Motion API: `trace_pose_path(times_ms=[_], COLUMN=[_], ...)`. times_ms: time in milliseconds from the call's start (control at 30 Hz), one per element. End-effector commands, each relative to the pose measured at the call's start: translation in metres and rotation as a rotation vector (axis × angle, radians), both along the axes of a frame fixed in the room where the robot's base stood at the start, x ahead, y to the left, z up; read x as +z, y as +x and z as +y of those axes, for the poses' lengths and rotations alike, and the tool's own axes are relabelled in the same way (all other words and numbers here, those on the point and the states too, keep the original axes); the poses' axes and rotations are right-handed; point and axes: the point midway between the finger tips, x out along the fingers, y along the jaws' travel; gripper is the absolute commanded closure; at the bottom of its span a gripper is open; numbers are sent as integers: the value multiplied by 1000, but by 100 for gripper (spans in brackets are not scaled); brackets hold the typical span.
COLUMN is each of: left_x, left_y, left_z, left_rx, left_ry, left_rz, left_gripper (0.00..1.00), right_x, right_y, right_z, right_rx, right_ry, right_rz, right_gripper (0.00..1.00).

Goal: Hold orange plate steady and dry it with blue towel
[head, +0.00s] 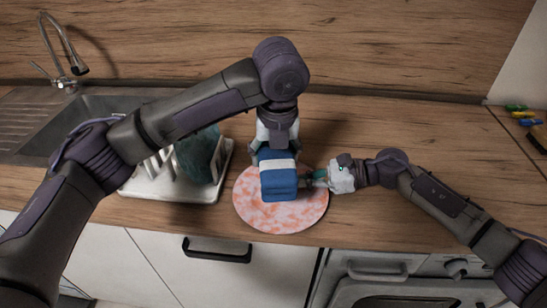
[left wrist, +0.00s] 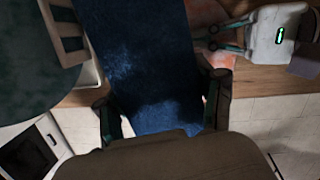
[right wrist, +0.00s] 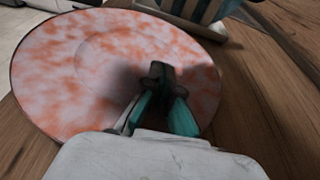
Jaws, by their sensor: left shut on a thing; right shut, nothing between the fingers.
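The orange plate (head: 291,218), mottled orange and white, lies flat on the wooden counter near its front edge. My left gripper (head: 277,152) is shut on the blue towel (head: 279,185), a folded block with a white band, over the middle of the plate. The towel also fills the middle of the left wrist view (left wrist: 145,55). I cannot tell whether it touches the plate. My right gripper (head: 313,179) is shut and empty at the plate's right side. In the right wrist view its fingertips (right wrist: 158,75) are over the plate (right wrist: 60,75); contact is unclear.
A white dish rack (head: 150,187) with a dark green dish (head: 200,155) stands left of the plate, partly behind my left arm. The sink (head: 75,120) and tap (head: 72,60) are further left. Small coloured items (head: 520,115) lie far right. The counter's front edge is close.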

Motion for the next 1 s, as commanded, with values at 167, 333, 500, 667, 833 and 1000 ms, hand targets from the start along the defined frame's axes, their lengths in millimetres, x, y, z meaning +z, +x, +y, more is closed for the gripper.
trace_pose_path(times_ms=[167,333,500,667,833,1000], left_x=[0,0,0,0,0,0], left_y=[0,0,0,0,0,0], left_z=[0,0,0,0,0,0], left_rx=[0,0,0,0,0,0], left_ry=[0,0,0,0,0,0], left_rz=[-1,-1,-1,-1,-1,-1], left_gripper=[88,88,88,88,88,88], right_x=[-2,-2,-2,-3,-3,2], right_y=[0,0,0,0,0,0], right_z=[-1,-1,-1,-1,-1,-15], right_rx=[-2,-2,-1,-1,-2,-4], right_ry=[-4,-4,-4,-4,-4,-4], right_rz=[2,2,2,2,2,2], right_gripper=[100,92,65,65,65,65])
